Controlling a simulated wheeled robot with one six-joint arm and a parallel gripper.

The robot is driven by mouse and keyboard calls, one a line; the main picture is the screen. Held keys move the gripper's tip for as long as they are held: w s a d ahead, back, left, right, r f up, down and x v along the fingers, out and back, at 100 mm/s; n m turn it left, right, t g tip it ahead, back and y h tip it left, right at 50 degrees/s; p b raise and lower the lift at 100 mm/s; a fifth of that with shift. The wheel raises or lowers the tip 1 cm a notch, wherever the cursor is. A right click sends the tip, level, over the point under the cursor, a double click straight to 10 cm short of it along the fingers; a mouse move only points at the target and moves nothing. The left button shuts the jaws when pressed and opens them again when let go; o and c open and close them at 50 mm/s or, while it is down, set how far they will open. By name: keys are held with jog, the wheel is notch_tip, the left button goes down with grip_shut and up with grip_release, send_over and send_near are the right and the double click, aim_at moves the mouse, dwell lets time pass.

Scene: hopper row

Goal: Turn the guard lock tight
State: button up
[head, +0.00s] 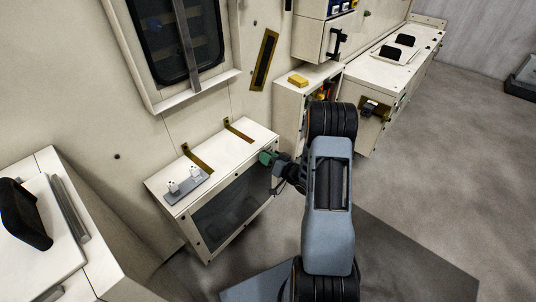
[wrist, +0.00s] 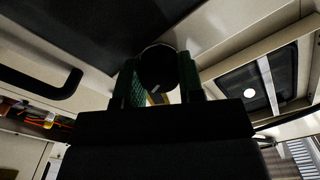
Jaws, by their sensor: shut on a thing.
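The guard lock appears to be the dark round knob (wrist: 158,66) in the wrist view, with a small pale mark on its face. My gripper (wrist: 158,84) is shut on it, with a green pad on either side. In the head view my gripper (head: 270,158) reaches the right upper corner of a low cream cabinet (head: 233,140) with a dark window (head: 232,212) in its front. The knob is hidden there behind my gripper and arm. How far the lock is turned cannot be told.
Two brass straps and a grey plate (head: 187,188) with white pegs are on the cabinet top. An open-fronted cabinet (head: 292,88) with a yellow block (head: 298,80) on top stands close behind my arm. A white unit with a black handle (head: 24,213) is at left.

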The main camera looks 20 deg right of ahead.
jog(key=shift+m+p, duration=0.85)
jog(key=shift+m, duration=1.05)
jog(key=shift+d, duration=0.1)
jog(key=o, duration=0.9)
jog(key=shift+s, duration=0.1)
jog(key=p+v, duration=0.2)
jog(key=v, duration=1.1)
jog(key=shift+s+d, duration=0.15)
jog(key=shift+s, duration=0.1)
